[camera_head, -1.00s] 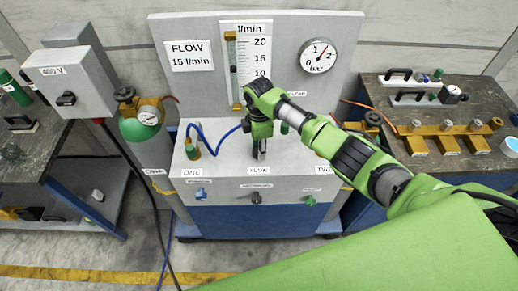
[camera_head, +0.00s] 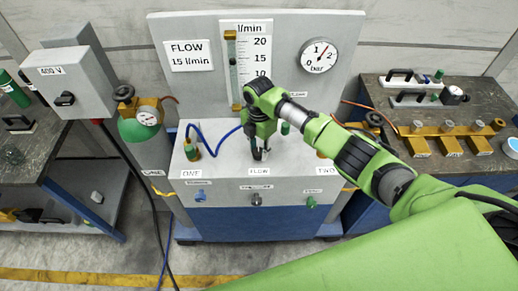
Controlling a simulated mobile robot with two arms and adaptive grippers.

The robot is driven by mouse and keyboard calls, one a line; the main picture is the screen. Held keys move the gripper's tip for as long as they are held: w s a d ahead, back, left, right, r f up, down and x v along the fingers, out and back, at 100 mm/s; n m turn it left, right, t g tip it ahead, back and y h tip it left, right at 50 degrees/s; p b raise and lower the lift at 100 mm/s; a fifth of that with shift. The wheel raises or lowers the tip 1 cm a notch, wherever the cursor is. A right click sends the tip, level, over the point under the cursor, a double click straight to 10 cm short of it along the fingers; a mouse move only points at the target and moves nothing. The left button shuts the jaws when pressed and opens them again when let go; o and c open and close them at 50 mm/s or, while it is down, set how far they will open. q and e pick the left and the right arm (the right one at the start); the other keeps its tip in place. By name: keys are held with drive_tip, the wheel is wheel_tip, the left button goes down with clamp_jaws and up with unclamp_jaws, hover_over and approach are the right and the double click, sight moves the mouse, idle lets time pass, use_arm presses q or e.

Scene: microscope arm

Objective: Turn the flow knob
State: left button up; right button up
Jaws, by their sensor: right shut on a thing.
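My right gripper (camera_head: 259,155) points down onto the top of the grey flow bench (camera_head: 225,171), just behind the FLOW label (camera_head: 259,171). It is shut on the flow knob, which my fingers hide almost wholly. The flow tube (camera_head: 232,62) stands on the back panel beside a scale marked in l/min. A sign (camera_head: 190,55) there reads FLOW 15 l/min. My left gripper is not in view.
A blue hose (camera_head: 208,140) loops beside my gripper from the brass fitting (camera_head: 191,150) on the left. A pressure gauge (camera_head: 318,55) hangs on the panel. A gas cylinder (camera_head: 139,125) stands left of the bench. Side tables (camera_head: 470,90) hold tools.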

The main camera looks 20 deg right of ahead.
sight(259, 151)
drive_tip(key=shift+r, duration=0.1)
drive_tip(key=o, duration=1.1)
wheel_tip(259, 151, up, 12)
